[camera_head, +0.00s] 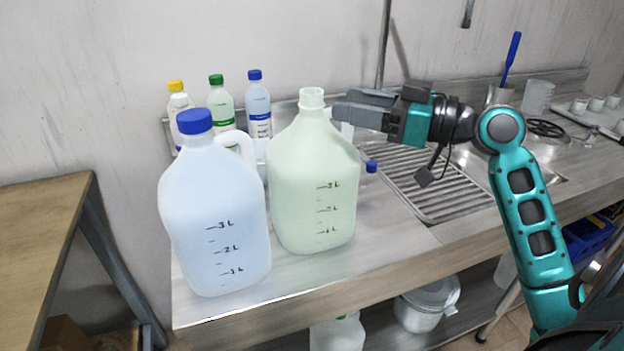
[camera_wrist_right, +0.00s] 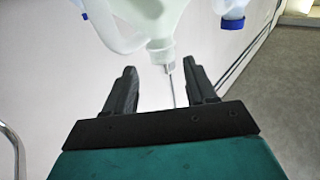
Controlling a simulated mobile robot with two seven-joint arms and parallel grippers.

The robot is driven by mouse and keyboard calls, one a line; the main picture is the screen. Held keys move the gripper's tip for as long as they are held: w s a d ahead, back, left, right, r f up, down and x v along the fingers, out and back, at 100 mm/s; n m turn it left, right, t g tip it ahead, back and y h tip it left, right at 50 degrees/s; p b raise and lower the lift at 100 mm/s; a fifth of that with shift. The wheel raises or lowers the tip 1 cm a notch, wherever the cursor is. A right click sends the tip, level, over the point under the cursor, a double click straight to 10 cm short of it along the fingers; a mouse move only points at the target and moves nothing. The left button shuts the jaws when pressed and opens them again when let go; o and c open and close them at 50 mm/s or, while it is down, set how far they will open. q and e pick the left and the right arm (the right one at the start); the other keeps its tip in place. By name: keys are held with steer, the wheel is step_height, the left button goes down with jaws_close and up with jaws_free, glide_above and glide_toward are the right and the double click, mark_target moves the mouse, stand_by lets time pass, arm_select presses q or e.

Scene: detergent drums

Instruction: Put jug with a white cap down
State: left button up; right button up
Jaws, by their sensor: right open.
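The pale green jug (camera_head: 312,185) stands upright on the counter, with level marks on its front. Its top (camera_head: 312,97) is whitish; I cannot tell whether this is a cap or a bare neck. My right gripper (camera_head: 340,108) is open and level with the neck, just to its right. In the right wrist view the jug (camera_wrist_right: 155,18) appears upside down, its neck ahead of the parted, empty fingers (camera_wrist_right: 162,72). Its handle seems partly hidden by the gripper in the head view. My left gripper is out of view.
A bluish jug (camera_head: 213,215) with a blue cap stands close on the left. Several small bottles (camera_head: 222,105) stand behind, against the wall. The sink's ribbed drainboard (camera_head: 415,185) lies to the right. The counter's front edge (camera_head: 300,290) is near the jugs.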

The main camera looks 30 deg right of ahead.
mark_target(319, 94)
steer(key=shift+x, duration=1.2)
steer(key=x, duration=0.1)
steer(key=p+x, duration=0.2)
steer(key=x, duration=0.1)
steer(key=shift+w+d+r, duration=0.1)
steer(key=shift+w+r, duration=0.05)
steer(key=shift+r, duration=0.15)
steer(key=shift+w+a, duration=0.3)
steer(key=shift+w, duration=0.15)
steer(key=shift+f, duration=0.1)
jaws_close()
